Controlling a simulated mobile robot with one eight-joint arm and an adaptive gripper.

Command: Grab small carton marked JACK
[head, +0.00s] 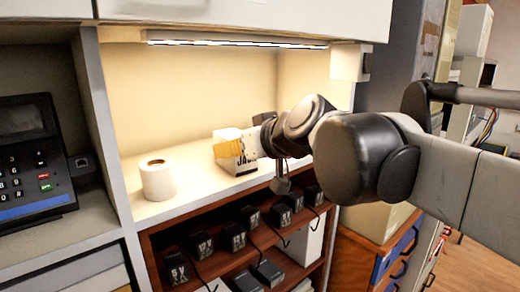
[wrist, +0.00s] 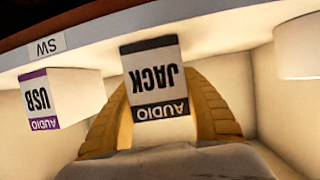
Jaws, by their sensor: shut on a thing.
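The small white carton marked JACK (wrist: 152,78) sits between the yellow fingers of my gripper (wrist: 160,98) in the wrist view, its lettering upside down. A dark AUDIO band crosses it. In the head view the carton (head: 243,168) shows part of its JACK lettering in the lit shelf bay. My gripper (head: 230,150) is shut on it, a yellow finger across its side. I cannot tell whether its base touches the shelf.
A similar carton marked USB (wrist: 45,98) stands close beside the fingers. A white roll (head: 157,179) stands on the shelf (head: 185,200) left of the carton. A desk phone (head: 35,160) is further left. Black adapters (head: 233,237) fill the rack below. A cabinet (head: 240,15) overhangs the bay.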

